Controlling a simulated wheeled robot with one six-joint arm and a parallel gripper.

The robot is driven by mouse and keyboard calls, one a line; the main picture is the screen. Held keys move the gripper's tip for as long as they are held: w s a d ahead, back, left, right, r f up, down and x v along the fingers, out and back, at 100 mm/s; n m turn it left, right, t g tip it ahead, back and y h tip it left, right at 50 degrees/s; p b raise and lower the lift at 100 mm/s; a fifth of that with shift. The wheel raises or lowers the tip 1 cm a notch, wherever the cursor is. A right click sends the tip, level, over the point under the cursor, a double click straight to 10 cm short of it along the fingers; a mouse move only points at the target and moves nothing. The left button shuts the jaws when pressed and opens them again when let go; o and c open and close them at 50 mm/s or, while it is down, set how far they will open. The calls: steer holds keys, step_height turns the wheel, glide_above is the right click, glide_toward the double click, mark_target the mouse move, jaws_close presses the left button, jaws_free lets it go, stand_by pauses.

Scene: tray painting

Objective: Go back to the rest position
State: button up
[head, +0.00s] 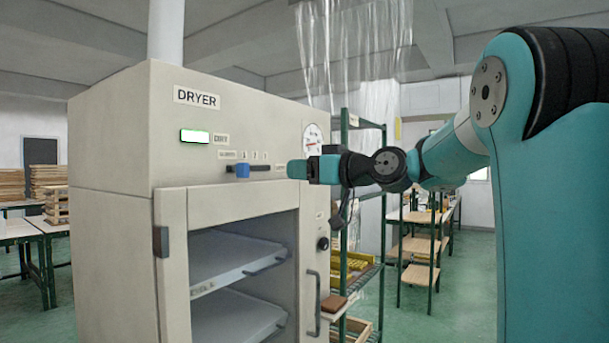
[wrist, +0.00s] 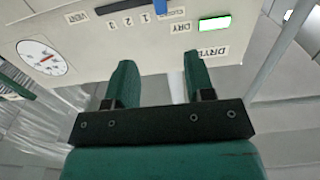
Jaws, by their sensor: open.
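My gripper (wrist: 158,72) is open and empty in the wrist view, its two green fingers apart and pointing at the dryer's upper front panel. In the head view my gripper (head: 297,169) is at the right end of the dryer's slider slot. The dryer (head: 110,150) is a large beige cabinet at the left and centre of the head view. Its blue slider knob (head: 242,171) sits near the left end of the slot, apart from my fingers. The knob also shows at the top of the wrist view (wrist: 160,5). A green-white indicator light (head: 195,136) is lit.
The dryer's door (head: 311,300) has a window showing shelves (head: 235,260) inside. A green-framed rack (head: 345,130) with yellow items stands right behind the dryer. Clear plastic strips (head: 355,45) hang behind. Tables and stacked wood (head: 50,185) are at the far left.

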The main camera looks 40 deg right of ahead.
steer(key=shift+a, duration=0.3)
steer(key=s+a+f+n+g+y, duration=0.1)
steer(key=s+a+f+g, duration=0.35)
steer(key=a+f, duration=0.5)
steer(key=s+a+f+n+g+y, duration=0.1)
steer(key=s+a+f+g, duration=0.4)
steer(key=a, duration=0.7)
steer(key=s+a+f+g+h, duration=0.1)
steer(key=s+a+f+g, duration=0.1)
steer(key=s+f+g, duration=0.2)
steer(key=s+a+f+n+g+h, duration=0.1)
steer(key=s+a+f+g+h, duration=0.1)
steer(key=s+f, duration=0.6)
steer(key=s+g, duration=0.1)
steer(key=s, duration=0.4)
steer(key=shift+n+g, duration=0.3)
steer(key=shift+g, duration=0.05)
steer(key=shift+w, duration=0.1)
